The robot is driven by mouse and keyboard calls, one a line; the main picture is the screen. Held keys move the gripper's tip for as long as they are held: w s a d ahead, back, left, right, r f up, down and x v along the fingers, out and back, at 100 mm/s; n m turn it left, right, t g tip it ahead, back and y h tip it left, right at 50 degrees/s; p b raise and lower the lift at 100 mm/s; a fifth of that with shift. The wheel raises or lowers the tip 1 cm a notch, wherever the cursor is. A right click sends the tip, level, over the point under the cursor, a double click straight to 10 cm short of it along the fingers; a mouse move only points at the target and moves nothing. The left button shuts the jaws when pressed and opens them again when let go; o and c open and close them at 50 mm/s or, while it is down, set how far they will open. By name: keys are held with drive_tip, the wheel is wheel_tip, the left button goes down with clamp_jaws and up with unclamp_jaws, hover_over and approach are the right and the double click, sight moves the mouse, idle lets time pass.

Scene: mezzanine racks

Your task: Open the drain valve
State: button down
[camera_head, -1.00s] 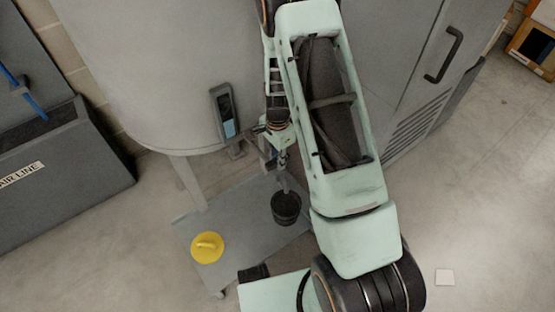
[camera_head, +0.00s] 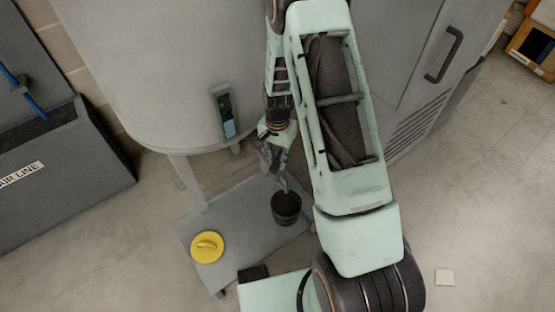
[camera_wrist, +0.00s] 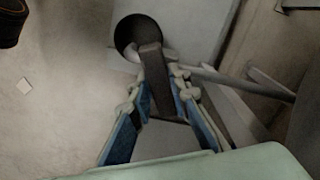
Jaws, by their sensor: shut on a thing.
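The drain valve's dark lever (camera_wrist: 158,82) lies between my fingers in the wrist view. My gripper (camera_wrist: 160,92), with blue-padded fingers, is shut on it. In the head view my gripper (camera_head: 275,155) is below the front edge of the grey tank (camera_head: 170,70). It hides most of the valve there. A grey pipe (camera_wrist: 205,73) runs beside the lever in the wrist view. A black bucket (camera_head: 286,208) stands under the valve; its dark opening (camera_wrist: 128,38) shows beyond the lever. Whether liquid flows is unclear.
A handheld-like display unit (camera_head: 226,115) is on the tank front. A grey cabinet (camera_head: 410,60) stands right; open floor lies at lower right.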

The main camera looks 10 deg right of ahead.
sight(277, 159)
drive_tip(key=n, duration=0.6)
drive_tip(key=shift+n, duration=0.3)
drive_tip(key=n, duration=0.5)
drive_tip(key=shift+p, duration=0.35)
drive_tip(key=shift+n, duration=0.4)
drive_tip(key=c, duration=1.8)
unclamp_jaws()
wheel_tip(277, 159, up, 12)
